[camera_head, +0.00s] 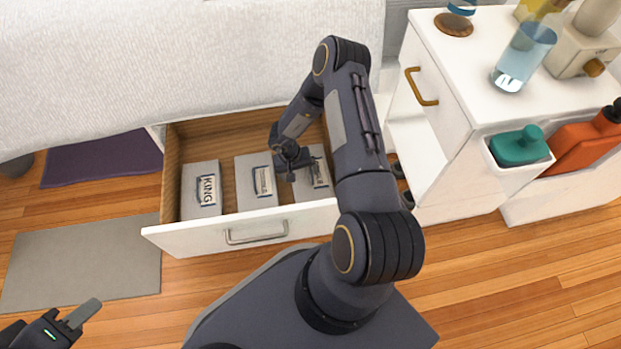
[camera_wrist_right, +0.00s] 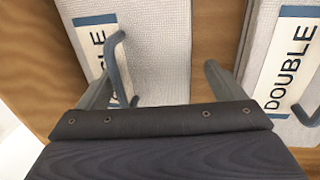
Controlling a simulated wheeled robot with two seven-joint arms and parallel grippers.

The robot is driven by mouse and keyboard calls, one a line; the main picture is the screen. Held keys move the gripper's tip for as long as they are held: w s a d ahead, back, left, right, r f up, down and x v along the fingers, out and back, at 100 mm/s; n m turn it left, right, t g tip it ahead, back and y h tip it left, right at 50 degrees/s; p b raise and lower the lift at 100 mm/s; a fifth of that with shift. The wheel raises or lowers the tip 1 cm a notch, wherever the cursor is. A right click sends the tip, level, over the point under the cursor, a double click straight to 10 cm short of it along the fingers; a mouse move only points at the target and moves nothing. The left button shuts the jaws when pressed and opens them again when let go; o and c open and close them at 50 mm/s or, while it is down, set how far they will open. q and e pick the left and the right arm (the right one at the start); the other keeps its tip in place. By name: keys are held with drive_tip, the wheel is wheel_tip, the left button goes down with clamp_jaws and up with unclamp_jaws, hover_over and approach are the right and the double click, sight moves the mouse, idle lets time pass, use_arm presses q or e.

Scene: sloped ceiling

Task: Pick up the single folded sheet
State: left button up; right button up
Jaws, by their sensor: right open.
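Three light-grey folded sheets lie side by side in an open drawer (camera_head: 171,185). The right one, the single sheet (camera_head: 320,176), is partly covered by my right gripper (camera_head: 292,176) in the head view. In the right wrist view this sheet (camera_wrist_right: 158,60) lies between and below the open fingers of my right gripper (camera_wrist_right: 165,70). A finger hides part of its label, and the letters LE show. The gripper is empty; whether the fingers touch the sheet is unclear. My left gripper (camera_head: 70,322) is at the lower left corner, cut off by the frame, away from the drawer.
The king sheet (camera_head: 201,207) is at the drawer's left, the double sheet (camera_head: 243,188) in the middle; the latter (camera_wrist_right: 303,25) is close beside the right finger. The drawer front (camera_head: 205,235) has a handle. A white cabinet (camera_head: 455,55) stands right.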

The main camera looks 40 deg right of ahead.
drive_tip(key=shift+r, duration=0.1)
drive_tip(key=c, duration=1.2)
